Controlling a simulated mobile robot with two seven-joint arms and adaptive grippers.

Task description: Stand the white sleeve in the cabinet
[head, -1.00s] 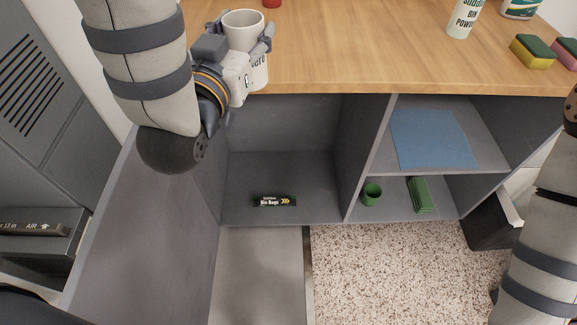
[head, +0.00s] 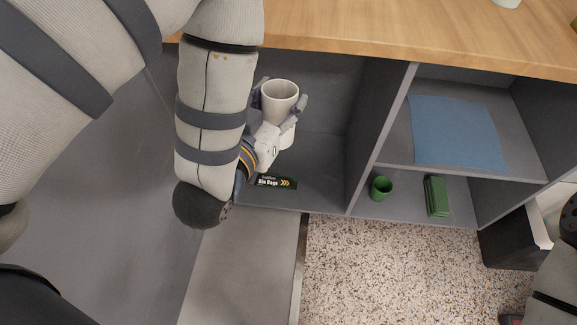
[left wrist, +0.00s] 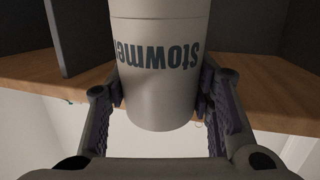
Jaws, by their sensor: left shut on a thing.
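The white sleeve (head: 280,97) is a hollow, open-topped cylinder with dark lettering, held upright. In the left wrist view the sleeve (left wrist: 158,70) appears with its lettering upside down. My left gripper (head: 281,108) is shut around its sides, one finger on each side. In the head view the sleeve is at the opening of the left compartment of the grey cabinet (head: 359,135), below the countertop edge. I cannot tell how far inside it is, and its lower part is partly hidden by the gripper. My right gripper is not in view.
A black bin-bags box (head: 272,182) lies on the left compartment's floor, partly behind my gripper. Right of the divider, a blue cloth (head: 458,133) lies on the shelf, with a green cup (head: 381,188) and green stack (head: 436,196) below. The wooden countertop (head: 400,35) overhangs.

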